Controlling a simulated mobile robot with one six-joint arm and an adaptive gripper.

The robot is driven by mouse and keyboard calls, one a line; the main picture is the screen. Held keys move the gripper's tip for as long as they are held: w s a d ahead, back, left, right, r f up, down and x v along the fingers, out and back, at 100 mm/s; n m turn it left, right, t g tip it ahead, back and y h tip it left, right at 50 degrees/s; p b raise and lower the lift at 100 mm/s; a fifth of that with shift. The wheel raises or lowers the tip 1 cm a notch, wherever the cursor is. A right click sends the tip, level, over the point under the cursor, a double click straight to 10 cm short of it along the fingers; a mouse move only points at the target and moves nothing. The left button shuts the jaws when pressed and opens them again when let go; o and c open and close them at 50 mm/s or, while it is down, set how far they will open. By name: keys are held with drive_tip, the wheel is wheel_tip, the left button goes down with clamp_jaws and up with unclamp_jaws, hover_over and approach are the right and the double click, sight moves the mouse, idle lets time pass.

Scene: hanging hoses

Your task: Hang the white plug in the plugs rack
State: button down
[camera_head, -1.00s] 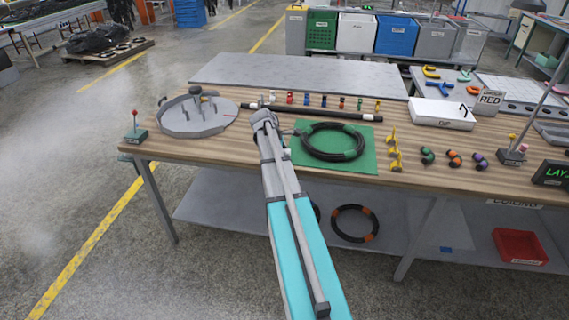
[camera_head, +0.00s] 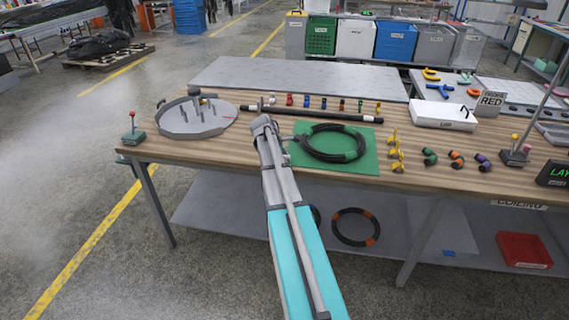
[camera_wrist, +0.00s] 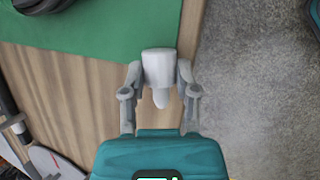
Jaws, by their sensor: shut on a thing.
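A white plug (camera_wrist: 158,62) is held between the two fingers of my gripper (camera_wrist: 159,78) in the wrist view, its narrow end towards my wrist. In the wrist view, it appears over the table's edge, beside the green mat (camera_wrist: 95,25). In the head view my arm hides my gripper and the plug. A row of small coloured plugs, including a red one (camera_head: 289,99) and a blue one (camera_head: 306,100), stands along the back of the table. I cannot clearly make out a rack under them.
A coiled black hose (camera_head: 333,143) lies on the green mat. A dark bar (camera_head: 330,114) lies in front of the plug row. A round grey tray (camera_head: 215,122) is left, a white box (camera_head: 443,115) right. Yellow hooks (camera_head: 396,155) stand right of the mat.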

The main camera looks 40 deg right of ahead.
drive_tip(key=shift+f+b, duration=0.35)
drive_tip(key=shift+f, duration=0.25)
drive_tip(key=shift+f, duration=0.15)
drive_tip(key=shift+c, duration=1.8)
unclamp_jaws()
drive_tip(key=shift+r, duration=0.2)
drive_tip(key=p+v, duration=0.4)
drive_tip(key=v, duration=0.1)
drive_tip(key=shift+r+p, duration=0.1)
drive_tip(key=shift+p, duration=0.3)
drive_tip(key=p+v, duration=0.6)
drive_tip(key=shift+a+r, duration=0.25)
drive_tip(key=shift+r, duration=0.1)
